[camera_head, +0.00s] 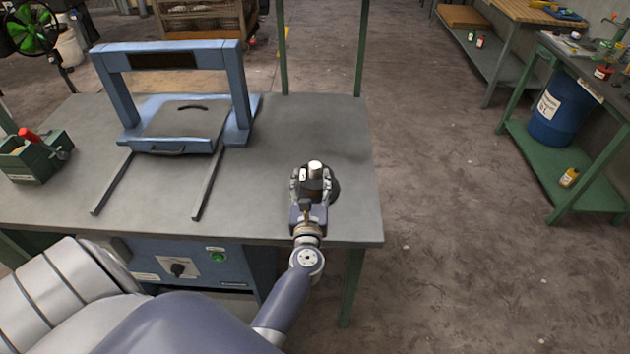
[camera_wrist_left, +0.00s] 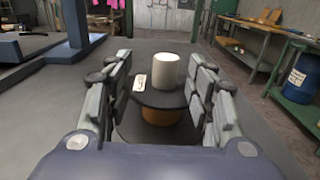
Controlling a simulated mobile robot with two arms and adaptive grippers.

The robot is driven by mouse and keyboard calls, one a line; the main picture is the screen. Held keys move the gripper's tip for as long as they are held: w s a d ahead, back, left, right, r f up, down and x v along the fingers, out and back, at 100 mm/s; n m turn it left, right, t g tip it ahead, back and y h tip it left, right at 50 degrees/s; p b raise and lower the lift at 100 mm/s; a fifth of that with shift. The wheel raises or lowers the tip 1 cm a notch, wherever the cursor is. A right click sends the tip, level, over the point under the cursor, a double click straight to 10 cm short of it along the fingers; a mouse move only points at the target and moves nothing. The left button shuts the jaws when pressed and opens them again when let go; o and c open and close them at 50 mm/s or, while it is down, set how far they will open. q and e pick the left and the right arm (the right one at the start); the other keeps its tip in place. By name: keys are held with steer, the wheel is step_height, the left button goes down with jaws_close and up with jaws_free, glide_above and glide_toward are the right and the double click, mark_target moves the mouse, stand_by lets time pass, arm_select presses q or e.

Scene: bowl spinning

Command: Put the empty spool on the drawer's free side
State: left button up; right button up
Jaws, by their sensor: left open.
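A dark round-flanged spool-like piece (camera_head: 316,168) stands upright near the right end of the workbench. In the left wrist view it (camera_wrist_left: 165,72) has a white cylinder on top, a small pale label, a brown-orange core and a wider dark base. My left gripper (camera_head: 313,183) is open, with one finger on each side of it; I cannot tell whether they touch it. A blue arch-framed machine stands at the bench's left, with a flat grey drawer or lid (camera_head: 180,124) in it, seemingly closed. My right gripper is not in view.
Two dark rails (camera_head: 208,185) run from the machine to the bench front. A green box (camera_head: 30,158) with a red-handled tool sits at far left. The grey benchtop (camera_head: 262,140) between machine and gripper is clear. A green post rises behind.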

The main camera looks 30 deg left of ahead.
mark_target(315, 173)
arm_select(q)
steer(key=x, duration=0.5)
steer(key=shift+w+d+f, duration=0.2)
steer(key=shift+w, duration=0.3)
jaws_close()
